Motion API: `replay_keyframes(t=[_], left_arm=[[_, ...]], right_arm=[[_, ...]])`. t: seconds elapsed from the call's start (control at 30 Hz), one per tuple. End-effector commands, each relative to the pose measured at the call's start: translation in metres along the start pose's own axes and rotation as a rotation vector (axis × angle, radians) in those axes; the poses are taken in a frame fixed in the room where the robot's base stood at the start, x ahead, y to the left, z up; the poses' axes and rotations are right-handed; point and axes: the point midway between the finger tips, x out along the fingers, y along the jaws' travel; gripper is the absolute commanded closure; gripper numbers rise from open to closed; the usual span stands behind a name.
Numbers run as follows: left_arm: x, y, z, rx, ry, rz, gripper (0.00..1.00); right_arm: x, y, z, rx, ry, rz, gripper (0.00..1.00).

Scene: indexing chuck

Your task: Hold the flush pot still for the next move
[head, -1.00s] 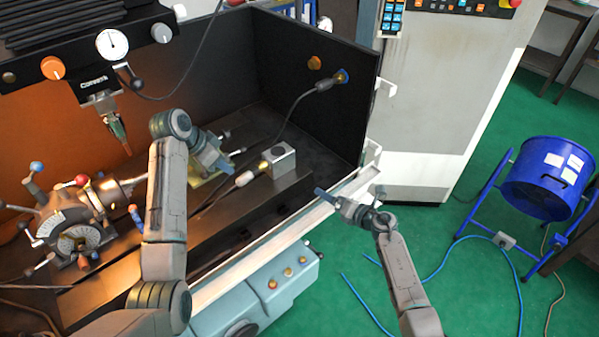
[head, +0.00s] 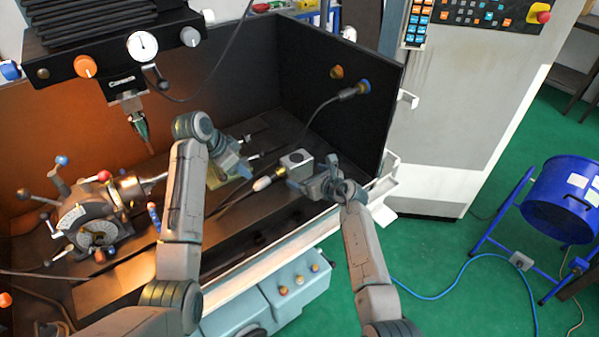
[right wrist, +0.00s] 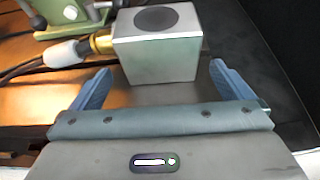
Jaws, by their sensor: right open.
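The flush pot looks to be the grey metal block (head: 297,160) with a dark round disc on top and a brass fitting on its left side. It stands upright on the bench and fills the upper middle of the right wrist view (right wrist: 158,52). My right gripper (head: 316,174) is open at the pot's near side. In the right wrist view its blue fingers are spread to the pot's left and right, with a gap on each side. My left gripper (head: 238,168) is farther left, by a yellow-green fixture; whether its fingers are closed is unclear.
A dark panel (head: 335,105) rises behind and right of the pot. A cable (head: 322,110) runs from its blue socket toward the pot. The indexing head (head: 90,217) with coloured knobs stands at left. A pale rail (head: 255,268) edges the bench front.

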Motion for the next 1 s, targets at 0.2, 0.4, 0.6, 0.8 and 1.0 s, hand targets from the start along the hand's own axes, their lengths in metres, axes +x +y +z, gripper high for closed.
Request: replay_keyframes(t=[0.2,0.4,0.6,0.8,1.0], left_arm=[[0.000,0.000,0.000,0.000,0.000,0.000,0.64],[0.000,0.000,0.000,0.000,0.000,0.000,0.64],[0.000,0.000,0.000,0.000,0.000,0.000,0.64],[0.000,0.000,0.000,0.000,0.000,0.000,0.64],[0.000,0.000,0.000,0.000,0.000,0.000,0.64]], right_arm=[[0.033,0.000,0.001,0.001,0.000,0.000,0.00],[0.054,0.000,0.001,0.001,-0.001,0.001,0.00],[0.065,0.000,0.000,0.000,0.000,-0.001,0.00],[0.067,0.000,0.000,0.001,0.000,-0.001,0.00],[0.067,0.000,0.000,0.001,0.000,-0.001,0.08]])
